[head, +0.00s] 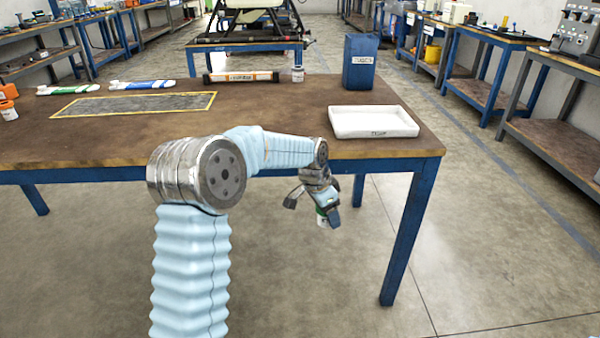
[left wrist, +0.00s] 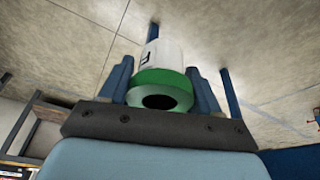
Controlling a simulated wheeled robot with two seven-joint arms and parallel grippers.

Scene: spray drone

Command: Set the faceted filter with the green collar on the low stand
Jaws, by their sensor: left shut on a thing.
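My left gripper (head: 328,212) hangs in front of the worktable's near edge, over the floor, shut on the filter with the green collar (head: 320,214). In the left wrist view the filter (left wrist: 165,75) sits between the two blue fingers (left wrist: 160,88). Its green collar and dark round opening face the camera, and its white labelled body points away. Whether its body is faceted is hard to tell. A low blue-framed stand (head: 205,47) is behind the worktable, with a dark-legged frame on it. My right gripper is not in view.
The brown worktable (head: 250,120) holds a white tray (head: 372,121), a blue box (head: 360,62), a small white jar (head: 298,74), a dark tube (head: 240,77), a yellow-edged mat (head: 135,104) and an orange-labelled jar (head: 9,111). Its middle is clear. Side benches line both walls.

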